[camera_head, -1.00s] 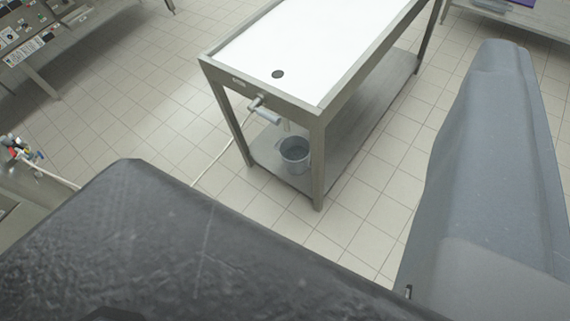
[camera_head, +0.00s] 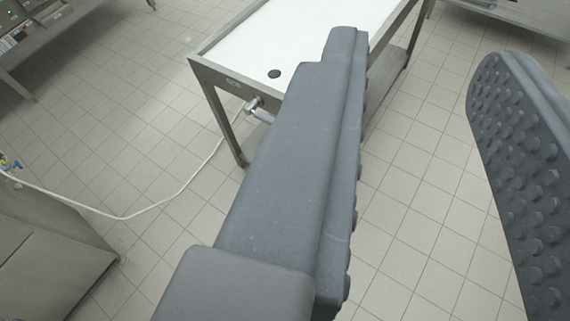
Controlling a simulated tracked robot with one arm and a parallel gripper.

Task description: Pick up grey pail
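My gripper (camera_head: 425,65) fills the front of the view. Its two grey fingers stand wide apart, the right one showing a studded inner pad, and only floor and part of the table show between them. The gripper is open and empty. The grey pail is not visible now. The left finger covers the area below the near end of the table (camera_head: 222,75), where the pail stood on the lower shelf in the earlier frame.
The metal table has a white top with a dark round hole (camera_head: 274,74) and a pipe with a valve (camera_head: 254,107) under its near end. A pale hose (camera_head: 160,207) runs across the tiled floor to a cabinet (camera_head: 50,270) at lower left. Tiled floor (camera_head: 410,250) is clear.

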